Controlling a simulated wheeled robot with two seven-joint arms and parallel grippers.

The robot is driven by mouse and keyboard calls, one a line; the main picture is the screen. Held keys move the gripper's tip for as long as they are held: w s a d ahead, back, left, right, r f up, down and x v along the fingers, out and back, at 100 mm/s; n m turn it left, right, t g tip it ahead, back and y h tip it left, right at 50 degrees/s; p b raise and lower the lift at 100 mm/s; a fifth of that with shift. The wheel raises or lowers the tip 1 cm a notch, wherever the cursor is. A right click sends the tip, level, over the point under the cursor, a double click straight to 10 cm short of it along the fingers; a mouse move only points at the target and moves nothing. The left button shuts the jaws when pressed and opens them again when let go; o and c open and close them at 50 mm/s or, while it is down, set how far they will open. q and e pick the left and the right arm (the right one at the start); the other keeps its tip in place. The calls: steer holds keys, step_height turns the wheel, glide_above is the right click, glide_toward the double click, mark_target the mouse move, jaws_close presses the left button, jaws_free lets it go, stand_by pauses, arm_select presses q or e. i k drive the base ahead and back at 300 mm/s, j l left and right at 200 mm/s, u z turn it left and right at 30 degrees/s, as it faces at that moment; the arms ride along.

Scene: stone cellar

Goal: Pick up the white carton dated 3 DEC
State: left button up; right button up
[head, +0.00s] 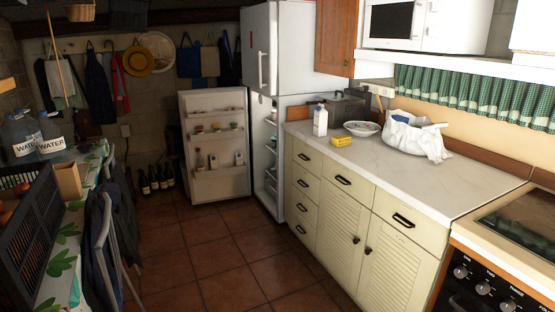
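A white carton (320,122) stands upright on the far end of the pale counter (400,175), beside a small yellow box. No date can be read on it from here. A small white carton-like item (239,158) stands on a shelf of the open fridge door (216,180); its print is also too small to read. Neither of my grippers shows in the head view.
A bowl (362,129), the yellow box (342,141) and a filled white bag (412,140) stand on the counter; its front is clear. A black crate (38,215) and water containers (50,138) stand on the left table. Tiled floor (215,250) lies open between.

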mark_target(321, 113)
steer(key=i+u, duration=0.25)
steer(key=i, duration=1.25)
steer(key=i+j+z, duration=0.15)
steer(key=i+z, duration=0.25)
steer(key=i, duration=0.25)
steer(key=i+j+z, duration=0.4)
steer(key=i, duration=0.25)
steer(key=i+j+z, duration=0.4)
steer(key=i+j, duration=0.05)
steer(key=i, duration=0.1)
